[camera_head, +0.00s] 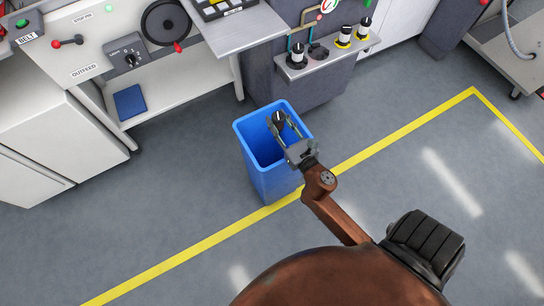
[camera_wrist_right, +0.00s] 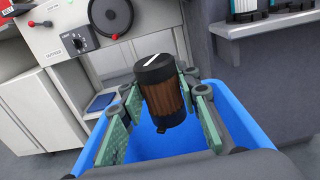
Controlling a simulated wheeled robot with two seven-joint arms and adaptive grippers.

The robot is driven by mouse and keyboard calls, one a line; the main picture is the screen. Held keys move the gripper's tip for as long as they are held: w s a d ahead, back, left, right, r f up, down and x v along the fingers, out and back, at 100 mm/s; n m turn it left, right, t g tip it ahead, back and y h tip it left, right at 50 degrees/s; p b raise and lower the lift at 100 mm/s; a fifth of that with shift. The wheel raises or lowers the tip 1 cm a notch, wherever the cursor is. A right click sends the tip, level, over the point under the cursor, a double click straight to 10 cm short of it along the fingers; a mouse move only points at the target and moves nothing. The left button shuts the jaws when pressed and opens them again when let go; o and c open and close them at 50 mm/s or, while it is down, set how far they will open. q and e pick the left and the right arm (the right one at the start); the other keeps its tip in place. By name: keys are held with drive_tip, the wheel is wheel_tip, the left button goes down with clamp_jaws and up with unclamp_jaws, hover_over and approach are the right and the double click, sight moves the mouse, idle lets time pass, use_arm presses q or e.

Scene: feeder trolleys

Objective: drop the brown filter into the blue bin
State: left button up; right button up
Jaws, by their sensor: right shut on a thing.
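The brown filter (camera_wrist_right: 166,97) has a pleated brown body, black end caps and a white mark on its top. My right gripper (camera_head: 284,125) is shut on it, with one green-padded finger on each side in the wrist view. The filter's dark top (camera_head: 278,117) shows between the fingertips in the head view. The blue bin (camera_head: 262,185) is a tall, open rectangular bin standing on the floor. The gripper and filter are over its opening, and the bin's rim (camera_wrist_right: 238,101) surrounds them in the wrist view. My left gripper is in neither view.
Behind the bin is a grey cabinet with a shelf (camera_head: 327,58) holding several dark and banded filters. A white machine (camera_head: 105,45) with knobs and a handwheel stands at left, a blue book-like object (camera_head: 130,102) on its lower shelf. A yellow line crosses open floor.

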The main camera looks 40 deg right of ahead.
drive_tip(key=o, duration=1.4)
drive_tip(key=shift+c, duration=0.2)
drive_tip(key=shift+s, duration=0.1)
drive_tip(key=v, duration=0.7)
drive_tip(key=shift+s, duration=0.2)
